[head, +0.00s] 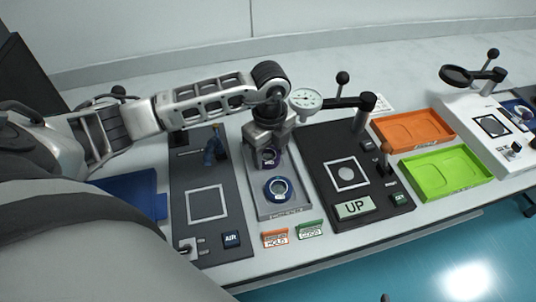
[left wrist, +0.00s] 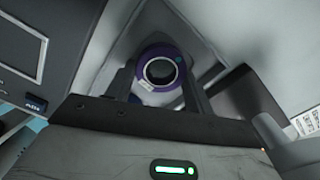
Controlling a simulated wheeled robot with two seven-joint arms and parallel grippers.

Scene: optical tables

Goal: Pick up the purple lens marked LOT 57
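A purple ring-shaped lens (left wrist: 160,68) with a dark centre and a small white label lies between the two fingers of my left gripper (left wrist: 160,82) in the left wrist view. The label is too small to read. In the head view my left gripper (head: 268,157) points down over the far part of a grey tray (head: 292,208), with the purple lens (head: 269,158) partly hidden between its fingers. The fingers are very close to the lens rim on both sides; I cannot tell whether they press on it.
A blue-ringed lens (head: 268,190) sits in the tray's near part. Orange (head: 440,143) and green (head: 470,183) trays lie farther right. HOLD (head: 275,238) and GOOD (head: 311,229) signs stand in front.

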